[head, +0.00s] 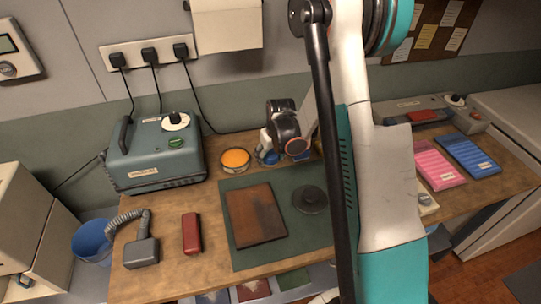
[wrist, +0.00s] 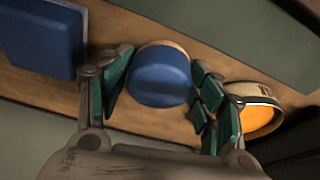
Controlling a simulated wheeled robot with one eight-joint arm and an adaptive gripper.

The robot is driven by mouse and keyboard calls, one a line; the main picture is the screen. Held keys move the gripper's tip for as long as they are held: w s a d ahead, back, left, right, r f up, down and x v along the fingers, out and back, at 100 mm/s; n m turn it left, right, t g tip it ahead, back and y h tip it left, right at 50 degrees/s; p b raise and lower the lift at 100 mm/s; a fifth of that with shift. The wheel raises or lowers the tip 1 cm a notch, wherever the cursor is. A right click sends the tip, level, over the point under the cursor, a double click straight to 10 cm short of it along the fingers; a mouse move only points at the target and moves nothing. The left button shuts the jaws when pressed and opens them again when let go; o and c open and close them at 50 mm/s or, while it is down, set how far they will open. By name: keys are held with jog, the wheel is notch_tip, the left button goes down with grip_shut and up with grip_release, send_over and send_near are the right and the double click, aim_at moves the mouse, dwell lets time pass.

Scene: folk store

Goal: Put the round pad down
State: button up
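A blue round piece with a tan rim, which looks like the round pad (wrist: 160,78), is between my fingers in the wrist view. My gripper (wrist: 163,68) has a green-padded finger close on each side of it. Whether the fingers press on it or stand just clear is not plain. In the head view my gripper (head: 268,152) is low over the back of the wooden bench (head: 155,205), right of a round tin with orange contents (head: 235,158). The tin also shows in the wrist view (wrist: 262,112). Whether the pad touches the bench cannot be told.
A green mat (head: 240,188) holds a brown plate (head: 255,215) and a dark round disc with a knob (head: 310,199). A grey-green machine (head: 155,155) stands at the left. Pink (head: 438,168) and blue (head: 468,155) trays lie at the right. A blue block (wrist: 40,35) is upper left in the wrist view.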

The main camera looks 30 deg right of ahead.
dwell(0.4)
jog(key=shift+r+p, duration=0.4)
jog(key=shift+p, duration=0.05)
jog(key=p+v, duration=0.3)
jog(key=v, duration=0.8)
jog(key=shift+r, duration=0.35)
jog(key=shift+s, duration=0.15)
